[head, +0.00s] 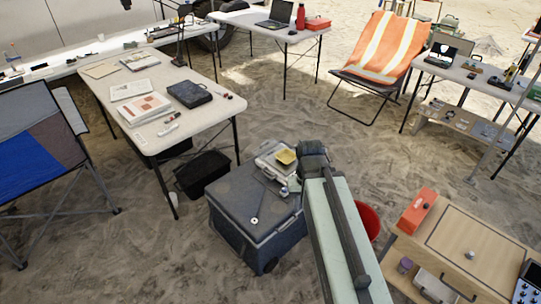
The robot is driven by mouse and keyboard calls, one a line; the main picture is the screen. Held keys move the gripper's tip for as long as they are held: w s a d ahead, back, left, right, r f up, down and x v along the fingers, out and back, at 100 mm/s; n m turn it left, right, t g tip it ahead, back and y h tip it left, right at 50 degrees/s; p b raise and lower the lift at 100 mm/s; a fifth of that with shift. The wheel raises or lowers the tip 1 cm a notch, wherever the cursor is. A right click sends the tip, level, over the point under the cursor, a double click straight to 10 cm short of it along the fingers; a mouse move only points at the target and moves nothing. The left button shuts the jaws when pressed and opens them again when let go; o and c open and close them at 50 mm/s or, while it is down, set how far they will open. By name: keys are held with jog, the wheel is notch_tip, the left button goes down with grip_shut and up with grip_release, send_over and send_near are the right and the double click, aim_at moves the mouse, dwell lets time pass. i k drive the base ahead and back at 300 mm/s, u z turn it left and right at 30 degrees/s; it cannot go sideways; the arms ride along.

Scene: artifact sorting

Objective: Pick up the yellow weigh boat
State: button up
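The yellow weigh boat (286,157) is a small shallow dish in the head view. It sits in or on a pale tray-like case (268,165) on top of the dark grey cooler box (240,196). My arm reaches up from the bottom, right of the cooler. The dark end of my arm, with my gripper (312,158), is just right of the weigh boat, with a small gap between them in the picture. The fingertips cannot be made out, so their opening and anything between them are unclear.
A white folding table (150,92) with papers and a black case stands at left, a black crate (203,174) below it. A red bucket (367,222) is partly hidden behind my arm. A wooden-topped table (470,245) with an orange box (417,211) is at right.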

aim_at(286, 157)
jog(key=u, duration=0.8)
jog(key=i, duration=1.25)
jog(key=u, duration=0.9)
jog(key=k, duration=0.8)
jog(key=u, duration=0.15)
jog(key=i, duration=0.95)
jog(key=z, duration=0.1)
